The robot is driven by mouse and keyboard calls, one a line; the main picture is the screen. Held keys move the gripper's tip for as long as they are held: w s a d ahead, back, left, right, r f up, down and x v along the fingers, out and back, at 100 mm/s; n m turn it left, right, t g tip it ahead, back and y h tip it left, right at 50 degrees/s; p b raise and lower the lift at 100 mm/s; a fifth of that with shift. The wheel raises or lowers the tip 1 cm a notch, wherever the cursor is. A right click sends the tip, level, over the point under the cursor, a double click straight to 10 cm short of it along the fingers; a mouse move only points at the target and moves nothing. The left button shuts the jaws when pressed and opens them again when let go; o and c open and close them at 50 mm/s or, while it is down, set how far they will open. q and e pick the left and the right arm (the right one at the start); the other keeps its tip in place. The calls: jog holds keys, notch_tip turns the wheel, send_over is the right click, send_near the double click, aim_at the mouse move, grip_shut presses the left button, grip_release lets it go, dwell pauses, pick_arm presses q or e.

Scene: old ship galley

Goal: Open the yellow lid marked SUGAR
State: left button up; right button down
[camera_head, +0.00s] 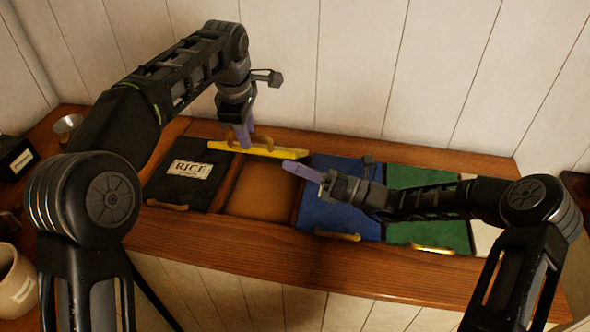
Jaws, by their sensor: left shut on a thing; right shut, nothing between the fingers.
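The yellow lid (285,153) is raised at the back of its compartment and shows nearly edge-on, as a narrow yellow strip. Its marking cannot be read from here. My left gripper (243,138) is at the lid's left part, shut on it near the handle; the exact grip is partly hidden. The compartment (262,192) below is uncovered and shows a brown inside. My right gripper (298,171) is shut and empty, pointing left over the blue lid's upper left corner, just in front of the yellow lid's right end.
The black lid marked RICE (187,172) lies closed at left. The blue lid (335,212) and green lid (428,232) lie closed at right, with a pale lid (484,236) beyond. A mug (15,280) and a small metal bowl (68,125) stand at far left. A plank wall rises behind.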

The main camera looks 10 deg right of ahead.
pick_arm(q)
jog(key=shift+o, duration=1.4)
jog(key=shift+f, duration=0.45)
jog(key=shift+o, duration=0.5)
jog(key=shift+r, duration=0.15)
pick_arm(e)
jog(key=shift+w+d+r, duration=0.1)
jog(key=shift+w+d, duration=0.05)
jog(key=shift+w, duration=0.2)
pick_arm(q)
jog(key=shift+r, duration=0.1)
